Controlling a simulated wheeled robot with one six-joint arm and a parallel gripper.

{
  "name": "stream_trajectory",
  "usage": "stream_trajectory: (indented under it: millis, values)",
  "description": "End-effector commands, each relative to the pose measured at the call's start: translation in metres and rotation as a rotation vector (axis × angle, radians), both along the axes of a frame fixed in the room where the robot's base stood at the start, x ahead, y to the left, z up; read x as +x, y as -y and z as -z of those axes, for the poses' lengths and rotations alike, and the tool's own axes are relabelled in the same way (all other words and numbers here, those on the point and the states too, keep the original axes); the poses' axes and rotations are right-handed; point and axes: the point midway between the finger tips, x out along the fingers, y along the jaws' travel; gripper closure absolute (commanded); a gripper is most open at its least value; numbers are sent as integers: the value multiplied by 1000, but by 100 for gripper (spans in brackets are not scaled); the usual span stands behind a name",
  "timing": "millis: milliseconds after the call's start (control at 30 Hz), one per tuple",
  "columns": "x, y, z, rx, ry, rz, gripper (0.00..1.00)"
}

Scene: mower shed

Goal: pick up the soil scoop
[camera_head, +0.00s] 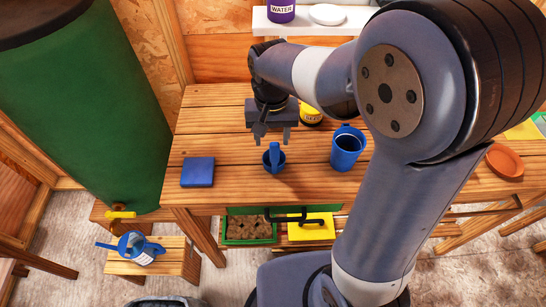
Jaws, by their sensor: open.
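The soil scoop, a small blue scoop with an upright handle (274,158), stands on the wooden bench (220,140) near its front edge. My gripper (273,136) is just behind and above it, pointing down, open and empty. Its fingers look close to the scoop's handle, but I cannot tell whether they touch it. My arm hides the right part of the bench.
A blue mug (346,149) stands right of the scoop and a blue square block (197,172) lies left. A yellow pot (311,113) is behind. A green barrel (80,110) rises at the left. Bare bench lies between block and scoop.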

Motion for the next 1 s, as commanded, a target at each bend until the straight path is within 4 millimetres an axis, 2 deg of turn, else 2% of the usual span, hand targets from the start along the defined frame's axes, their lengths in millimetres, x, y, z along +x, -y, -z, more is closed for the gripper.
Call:
stream_trajectory:
  millis: [167, 400, 500, 767, 1000]
  values:
    - [0, 2, 12, -1, -3, 0, 51]
    - [1, 6, 47, -1, -4, 0, 51]
    - [1, 6, 55, -1, -2, 0, 51]
    - [1, 6, 58, 0, 1, 0, 51]
    - [1, 6, 58, 0, 1, 0, 70]
